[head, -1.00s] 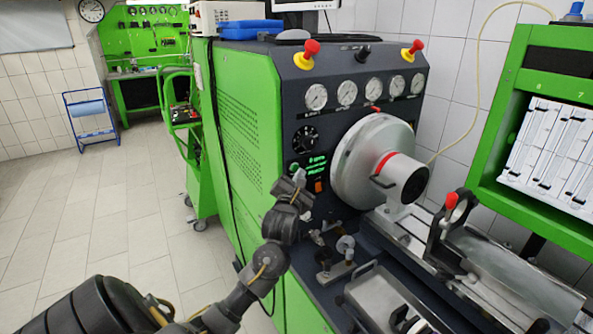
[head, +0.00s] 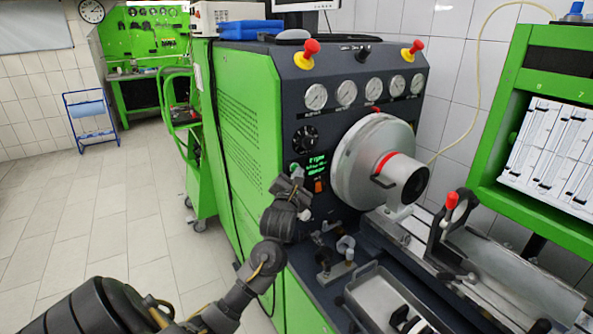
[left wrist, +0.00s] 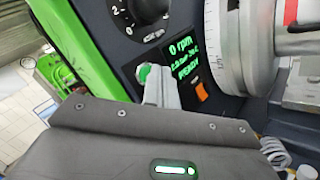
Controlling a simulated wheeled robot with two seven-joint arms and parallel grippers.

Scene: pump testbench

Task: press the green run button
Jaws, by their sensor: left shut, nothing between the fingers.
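The green run button (left wrist: 143,74) is on the dark panel, left of the green-lit display (left wrist: 183,60). In the left wrist view the display reads 0 rpm and READY. In the head view the button (head: 294,166) is a small green spot just above my left fingertips. My left gripper (head: 298,173) is shut and empty, its tips at the panel by the button. In the left wrist view the closed fingers (left wrist: 154,82) partly cover the button's lower right side. I cannot tell whether they touch it. My right gripper is not in view.
A dial (head: 305,139) sits above the button and an orange switch (head: 319,185) below the display. The big silver drum (head: 364,160) stands close on the right. Fittings (head: 345,244) and a metal tray (head: 385,295) lie below. Open floor (head: 120,220) is at left.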

